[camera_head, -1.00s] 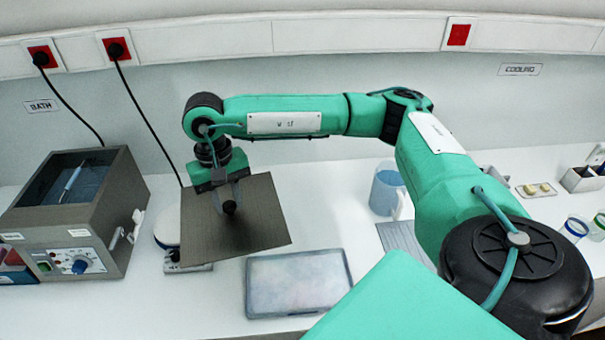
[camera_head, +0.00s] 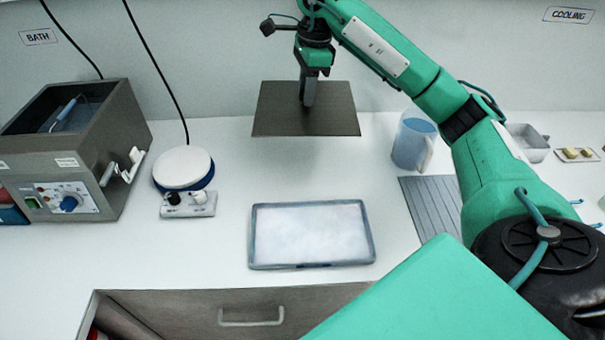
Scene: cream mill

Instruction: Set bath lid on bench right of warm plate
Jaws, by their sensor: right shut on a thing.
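The bath lid (camera_head: 335,115) is a flat dark grey-brown square plate. My right gripper (camera_head: 308,98) is shut on the lid's knob from above; the fingers hide the knob. The lid is level, at the back of the bench near the wall, right of the warm plate. I cannot tell whether it touches the bench. The warm plate (camera_head: 183,166) has a round white top with a blue rim and a control box in front. The bath (camera_head: 130,135) is an open grey box at the left with a blue tool inside. My left gripper is not in view.
A pale tray with a blue-grey rim (camera_head: 312,263) lies in front of the lid. A blue jug (camera_head: 414,143) and a ribbed grey mat (camera_head: 431,202) are to the right. The bench (camera_head: 228,165) is clear between warm plate and lid. A drawer (camera_head: 190,302) is below.

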